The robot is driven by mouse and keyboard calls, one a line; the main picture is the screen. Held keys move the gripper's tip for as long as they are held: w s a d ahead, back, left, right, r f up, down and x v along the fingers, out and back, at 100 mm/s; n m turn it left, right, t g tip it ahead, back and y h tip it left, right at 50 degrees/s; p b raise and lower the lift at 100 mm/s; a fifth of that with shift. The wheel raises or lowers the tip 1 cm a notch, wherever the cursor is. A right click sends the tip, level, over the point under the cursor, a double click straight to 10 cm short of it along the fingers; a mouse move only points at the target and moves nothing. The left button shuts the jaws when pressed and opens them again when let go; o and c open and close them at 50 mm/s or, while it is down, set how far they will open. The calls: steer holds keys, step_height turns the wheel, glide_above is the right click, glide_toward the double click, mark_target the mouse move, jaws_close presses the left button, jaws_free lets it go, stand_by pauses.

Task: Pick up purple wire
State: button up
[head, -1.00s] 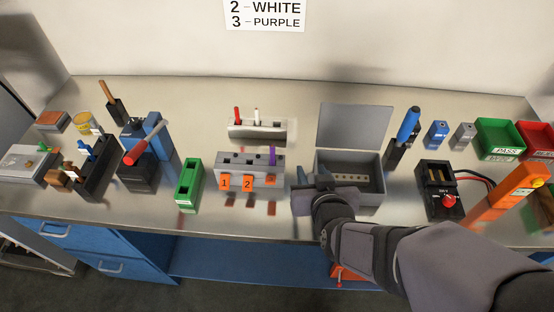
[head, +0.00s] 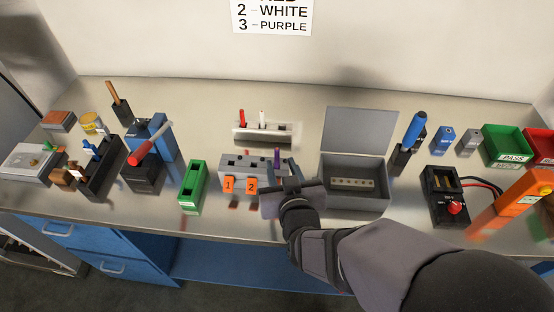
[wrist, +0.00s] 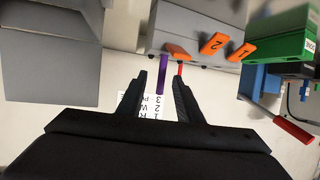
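The purple wire (head: 277,157) stands upright in the right part of a grey block (head: 240,167) with orange tags 1 and 2. In the wrist view the purple wire (wrist: 161,74) shows in the gap between my fingertips. My gripper (head: 284,174) is open at the front right of the block, with its fingers close to the wire. It also shows in the wrist view (wrist: 160,78), with nothing held. I cannot tell how far the wire is from the fingers in depth. The third tag is hidden behind my gripper in the head view.
Behind the block, a grey rack (head: 262,133) holds a red and a white wire. An open grey box (head: 355,198) stands just right of my gripper. A green holder (head: 192,185) is to the left. The table front edge is close below.

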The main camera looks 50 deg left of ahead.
mark_target(278, 159)
steer(key=shift+p+x, duration=0.85)
steer(key=shift+x, duration=1)
steer(key=shift+w+a+f, duration=0.2)
steer(key=shift+a, duration=0.5)
steer(key=shift+c, duration=0.5)
jaws_close()
